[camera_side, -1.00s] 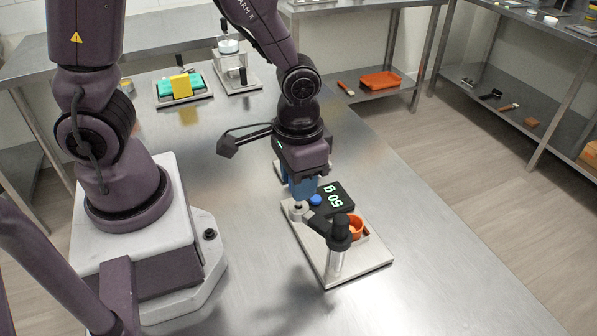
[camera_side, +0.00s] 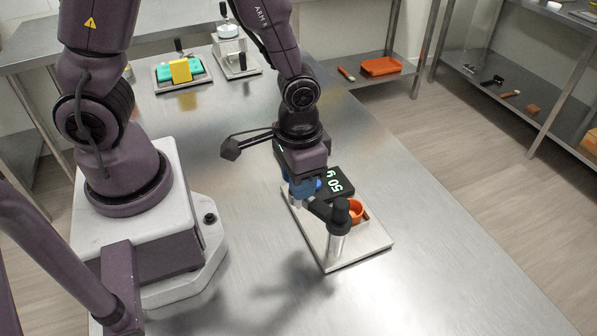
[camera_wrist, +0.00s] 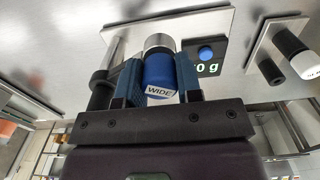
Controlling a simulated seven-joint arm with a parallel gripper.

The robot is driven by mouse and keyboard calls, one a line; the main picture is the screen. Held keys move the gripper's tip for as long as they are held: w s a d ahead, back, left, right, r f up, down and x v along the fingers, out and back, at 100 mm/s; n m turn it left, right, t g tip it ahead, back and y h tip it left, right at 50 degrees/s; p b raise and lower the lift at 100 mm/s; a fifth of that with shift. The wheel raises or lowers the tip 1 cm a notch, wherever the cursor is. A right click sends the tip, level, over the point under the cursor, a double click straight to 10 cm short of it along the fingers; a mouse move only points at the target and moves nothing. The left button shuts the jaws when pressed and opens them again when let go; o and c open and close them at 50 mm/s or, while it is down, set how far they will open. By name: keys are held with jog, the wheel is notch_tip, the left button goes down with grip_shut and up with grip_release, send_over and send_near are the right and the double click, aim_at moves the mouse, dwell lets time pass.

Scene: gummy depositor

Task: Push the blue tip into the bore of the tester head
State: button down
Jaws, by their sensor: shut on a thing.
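My gripper (camera_wrist: 160,85) is shut on the blue tip (camera_wrist: 159,72), which is marked "WIDE". In the wrist view, the tip lies between the two blue fingers, up against or just short of a silver cylinder (camera_wrist: 159,41), apparently the tester head; how deep it sits in the bore is hidden. In the side view my gripper (camera_side: 303,190) is low over the tester and covers the tip and the head. The tester's base plate (camera_side: 368,242) carries a black-topped post (camera_side: 338,232) and a black display (camera_side: 340,182) reading "50 g".
The metal table (camera_side: 450,270) is clear at front right.

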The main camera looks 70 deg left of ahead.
jog(key=c, duration=0.7)
grip_release()
notch_tip(320, 180, up, 13)
jog(key=shift+f, duration=0.1)
jog(key=s+a+r+t, duration=0.1)
jog(key=a+r+t, duration=0.1)
jog(key=r, duration=0.1)
jog(key=s+a+r+t, duration=0.1)
jog(key=s+a+r, duration=0.1)
jog(key=r, duration=0.2)
jog(key=s+a+r+t, duration=0.1)
jog(key=s+r+t, duration=0.1)
jog(key=r, duration=0.1)
jog(key=shift+s+a+r+t, duration=0.2)
jog(key=shift+s+a+t, duration=0.1)
jog(key=shift+a, duration=0.1)
